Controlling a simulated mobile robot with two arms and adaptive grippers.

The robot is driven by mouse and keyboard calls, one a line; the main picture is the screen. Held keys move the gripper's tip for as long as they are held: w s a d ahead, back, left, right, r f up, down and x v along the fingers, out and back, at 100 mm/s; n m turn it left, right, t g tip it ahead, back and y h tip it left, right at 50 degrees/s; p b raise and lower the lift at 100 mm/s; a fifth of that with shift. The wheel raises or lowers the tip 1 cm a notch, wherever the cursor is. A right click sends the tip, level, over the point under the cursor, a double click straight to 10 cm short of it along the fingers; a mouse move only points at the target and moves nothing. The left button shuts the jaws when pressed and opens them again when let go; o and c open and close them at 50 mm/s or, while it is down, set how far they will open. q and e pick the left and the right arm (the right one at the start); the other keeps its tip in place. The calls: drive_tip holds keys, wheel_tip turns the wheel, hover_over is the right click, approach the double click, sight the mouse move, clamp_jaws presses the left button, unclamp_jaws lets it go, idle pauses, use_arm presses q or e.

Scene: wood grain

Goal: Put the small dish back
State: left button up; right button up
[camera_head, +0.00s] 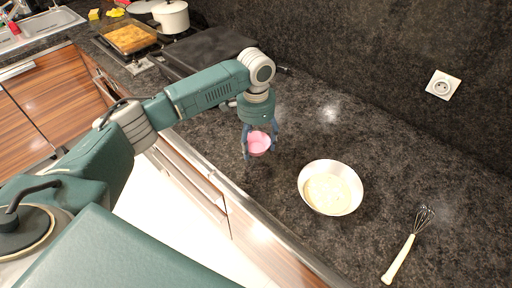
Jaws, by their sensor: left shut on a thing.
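The small dish (259,146) is pink and round. My left gripper (260,143) is shut on it, with its blue fingers on either side of the dish. The gripper points down over the dark speckled countertop (290,240). I cannot tell whether the dish touches the counter or is held just above it. My right gripper is not in view.
A white bowl (331,187) with pale contents stands right of the dish. A whisk (408,244) lies at the lower right. A white pot (171,17), a tray of yellow food (130,38) and a sink (48,22) are at the back left. The far right counter is clear.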

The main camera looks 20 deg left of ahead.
sight(256, 149)
use_arm(q)
wheel_tip(256, 149, down, 3)
drive_tip(key=shift+f, duration=0.1)
drive_tip(key=shift+f, duration=0.1)
drive_tip(key=o, duration=1.2)
wheel_tip(256, 149, up, 12)
drive_tip(key=b, duration=0.2)
drive_tip(key=shift+b, duration=0.4)
